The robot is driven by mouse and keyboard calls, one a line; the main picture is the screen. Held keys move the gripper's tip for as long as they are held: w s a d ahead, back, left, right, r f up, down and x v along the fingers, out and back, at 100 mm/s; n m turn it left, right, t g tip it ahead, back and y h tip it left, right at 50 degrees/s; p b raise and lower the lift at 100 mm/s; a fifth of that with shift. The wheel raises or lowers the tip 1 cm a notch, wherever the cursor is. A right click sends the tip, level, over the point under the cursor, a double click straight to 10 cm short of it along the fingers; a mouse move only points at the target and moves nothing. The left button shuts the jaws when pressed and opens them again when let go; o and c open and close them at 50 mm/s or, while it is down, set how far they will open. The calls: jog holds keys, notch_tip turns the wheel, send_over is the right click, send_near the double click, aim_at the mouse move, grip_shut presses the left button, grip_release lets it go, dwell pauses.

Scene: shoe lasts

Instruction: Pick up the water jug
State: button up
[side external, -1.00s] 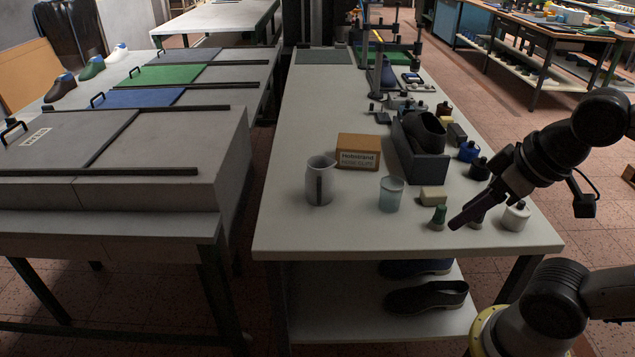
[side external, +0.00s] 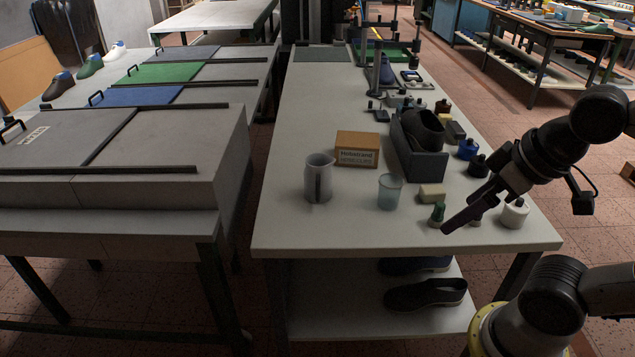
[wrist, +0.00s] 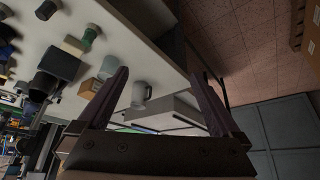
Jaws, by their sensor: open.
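The water jug (side external: 318,180) is a pale grey-white pitcher with a handle, standing upright on the light workbench, left of the clear cup, in the side view. It also shows in the wrist view (wrist: 140,95), in the gap between my fingers but farther off. My gripper (side external: 446,228) is at the right front of the bench, pointing down and left, apart from the jug. Its two fingers (wrist: 157,65) are spread and empty in the wrist view.
A clear cup (side external: 389,193) stands between the jug and my gripper. A cardboard box (side external: 357,149) sits behind the jug.

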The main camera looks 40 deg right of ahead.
aim_at(323, 183)
jog(key=w+r+m+t+h, duration=0.15)
jog(key=w+r+t, duration=0.3)
jog(key=w, duration=0.65)
jog(key=w+r+m+t, duration=0.25)
jog(key=w+t, duration=0.25)
jog(key=w, duration=0.7)
jog(key=w+d+f+g+h, duration=0.1)
jog(key=w+f+h, duration=0.1)
jog(key=f, duration=0.8)
jog(key=w+d+f+g+h, duration=0.1)
jog(key=w+f+g+h, duration=0.1)
jog(key=f, duration=0.8)
jog(key=shift+m, duration=0.4)
jog(key=x, duration=1.3)
jog(key=shift+w+a+r, duration=0.1)
jog(key=shift+w+a, duration=0.1)
jog(key=shift+a, duration=0.1)
jog(key=c, duration=1.4)
jog(key=shift+r+t, duration=0.15)
jog(key=shift+t, duration=0.1)
